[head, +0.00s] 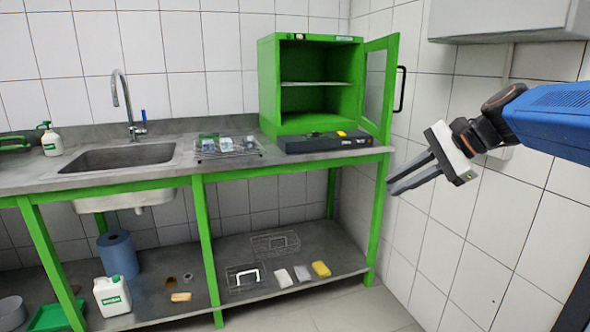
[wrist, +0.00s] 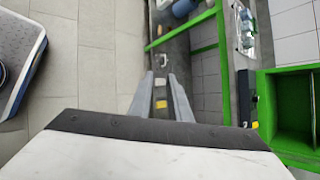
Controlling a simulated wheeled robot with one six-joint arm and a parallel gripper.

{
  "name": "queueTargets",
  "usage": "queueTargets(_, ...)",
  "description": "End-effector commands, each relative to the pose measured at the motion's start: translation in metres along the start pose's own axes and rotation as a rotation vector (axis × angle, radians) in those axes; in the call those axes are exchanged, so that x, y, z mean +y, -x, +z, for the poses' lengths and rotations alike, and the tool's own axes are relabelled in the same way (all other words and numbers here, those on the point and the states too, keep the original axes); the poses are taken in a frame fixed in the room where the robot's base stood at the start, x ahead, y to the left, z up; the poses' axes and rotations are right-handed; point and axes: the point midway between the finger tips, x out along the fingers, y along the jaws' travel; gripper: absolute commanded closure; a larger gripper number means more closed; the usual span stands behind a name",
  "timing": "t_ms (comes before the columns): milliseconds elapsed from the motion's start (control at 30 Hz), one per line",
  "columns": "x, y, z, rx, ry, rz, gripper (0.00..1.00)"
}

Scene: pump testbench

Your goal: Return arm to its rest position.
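My gripper (head: 410,181) is on the right side of the head view, in the air to the right of the workbench. Its two grey fingers point left and slightly down, and nothing shows between them. In the wrist view the fingers (wrist: 167,98) stand apart with a gap, and floor and shelf items show beyond it. My blue arm comes in from the right edge of the head view. The gripper touches nothing that I can see.
The green cabinet (head: 265,85) on the bench (head: 225,167) has its glass door (head: 376,90) swung open towards my arm. A grey wall box (head: 500,18) hangs above the arm. A sink (head: 118,157) and wire rack (head: 228,148) are left. Sponges lie on the lower shelf (head: 205,292).

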Motion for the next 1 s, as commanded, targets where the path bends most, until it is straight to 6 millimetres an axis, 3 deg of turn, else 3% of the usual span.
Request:
queueTargets(33,0.023,-0.006,0.005,0.034,0.068,0.029,0.83)
queueTargets(267,0.124,-0.023,0.005,0.192,0.424,0.184,0.83)
queueTargets(600,0.26,-0.031,-0.021,0.359,0.997,0.446,0.83)
queueTargets(800,0.309,-0.032,-0.038,0.408,1.254,0.569,0.83)
queueTargets(1000,0.324,-0.032,-0.046,0.423,1.349,0.616,0.83)
